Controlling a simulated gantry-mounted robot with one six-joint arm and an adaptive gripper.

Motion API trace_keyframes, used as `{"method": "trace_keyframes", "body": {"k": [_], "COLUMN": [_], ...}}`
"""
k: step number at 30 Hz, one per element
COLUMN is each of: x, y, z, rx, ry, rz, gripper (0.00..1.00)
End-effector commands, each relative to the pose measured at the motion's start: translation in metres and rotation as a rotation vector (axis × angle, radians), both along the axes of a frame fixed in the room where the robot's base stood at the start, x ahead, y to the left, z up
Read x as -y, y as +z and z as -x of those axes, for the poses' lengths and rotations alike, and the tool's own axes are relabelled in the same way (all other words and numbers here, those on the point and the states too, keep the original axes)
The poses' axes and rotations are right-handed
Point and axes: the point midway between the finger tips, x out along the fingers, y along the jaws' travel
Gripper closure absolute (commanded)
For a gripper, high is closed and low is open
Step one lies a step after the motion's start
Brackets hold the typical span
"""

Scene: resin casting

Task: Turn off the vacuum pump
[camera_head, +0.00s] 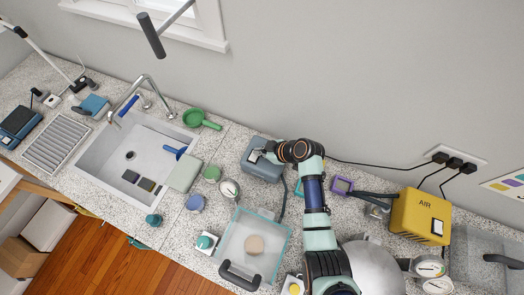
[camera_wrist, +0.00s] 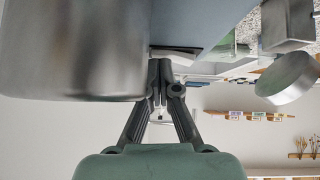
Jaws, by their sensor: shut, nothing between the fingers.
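The vacuum pump, seemingly the blue-grey box (camera_head: 260,171), stands on the counter against the wall, right of the sink. A dark hose runs down from it toward the clear chamber (camera_head: 227,246). My gripper (camera_head: 257,155) is at the top of this box, its fingers shut and empty. In the wrist view the closed fingertips (camera_wrist: 160,66) are at or very near a pale switch-like piece (camera_wrist: 176,51) on the blue face of the box (camera_wrist: 205,18). I cannot tell whether they touch it, or which way the switch is set.
A yellow box marked AIR (camera_head: 419,215) with a white switch stands at the right. Wall sockets (camera_head: 454,159) with cables are behind it. A blurred grey cylinder (camera_wrist: 75,45) is close to my fingers.

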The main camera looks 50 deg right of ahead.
Motion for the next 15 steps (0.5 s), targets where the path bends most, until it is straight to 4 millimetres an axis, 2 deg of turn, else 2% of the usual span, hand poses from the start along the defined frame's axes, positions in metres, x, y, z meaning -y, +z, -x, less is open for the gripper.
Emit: {"method": "trace_keyframes", "body": {"k": [15], "x": [-0.016], "y": [0.002], "z": [0.006], "rx": [-0.004], "ry": [0.001], "rz": [-0.003], "gripper": [1.0]}}
